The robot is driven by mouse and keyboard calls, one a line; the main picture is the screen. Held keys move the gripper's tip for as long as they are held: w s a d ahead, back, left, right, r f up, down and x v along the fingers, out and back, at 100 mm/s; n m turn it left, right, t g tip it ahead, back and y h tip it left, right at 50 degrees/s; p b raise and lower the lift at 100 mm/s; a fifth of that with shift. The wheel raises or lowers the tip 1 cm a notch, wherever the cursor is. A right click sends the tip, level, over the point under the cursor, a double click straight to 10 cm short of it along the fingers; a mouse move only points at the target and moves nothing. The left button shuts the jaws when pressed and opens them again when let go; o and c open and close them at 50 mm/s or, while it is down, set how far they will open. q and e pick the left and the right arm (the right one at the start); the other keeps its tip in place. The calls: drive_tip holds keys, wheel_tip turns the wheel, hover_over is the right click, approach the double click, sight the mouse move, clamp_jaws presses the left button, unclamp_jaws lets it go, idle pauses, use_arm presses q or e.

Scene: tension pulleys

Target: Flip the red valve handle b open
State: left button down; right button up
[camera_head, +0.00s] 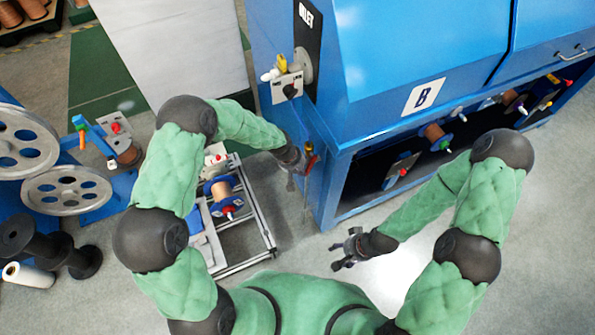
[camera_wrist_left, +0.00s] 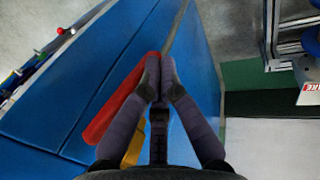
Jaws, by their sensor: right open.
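The red valve handle (camera_head: 310,161) is at the near left corner of the blue machine marked B. In the left wrist view the red handle (camera_wrist_left: 113,107) is a long bar running diagonally, with a yellow part (camera_wrist_left: 134,148) beside it. My left gripper (camera_head: 291,181) is at the handle. In the left wrist view its fingertips (camera_wrist_left: 161,77) are close together over the handle's upper end and partly cover it. I cannot tell whether they grip it. My right gripper (camera_head: 345,250) is open and empty, low above the floor in front of the machine.
The blue machine (camera_head: 400,50) fills the upper right, with spools in its lower opening. A metal frame with a copper spool (camera_head: 222,190) stands left of the machine corner. Grey pulley wheels (camera_head: 65,188) are at the far left. The floor in front is clear.

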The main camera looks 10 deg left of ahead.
use_arm(q)
drive_tip(key=shift+w+d+f+b, duration=0.35)
drive_tip(key=shift+d+f+b, duration=0.1)
drive_tip(key=shift+d+f, duration=0.15)
use_arm(e)
drive_tip(key=shift+f, duration=0.55)
use_arm(q)
drive_tip(key=shift+w, duration=0.1)
drive_tip(key=s+a+r+p, duration=0.1)
drive_tip(key=s+a+p, duration=0.2)
drive_tip(key=s+a, duration=0.5)
drive_tip(key=a, duration=0.3)
drive_tip(key=shift+a, duration=0.25)
use_arm(e)
drive_tip(key=s+r, duration=0.1)
drive_tip(key=s+a+r, duration=0.1)
drive_tip(key=r, duration=0.1)
drive_tip(key=shift+a, duration=0.2)
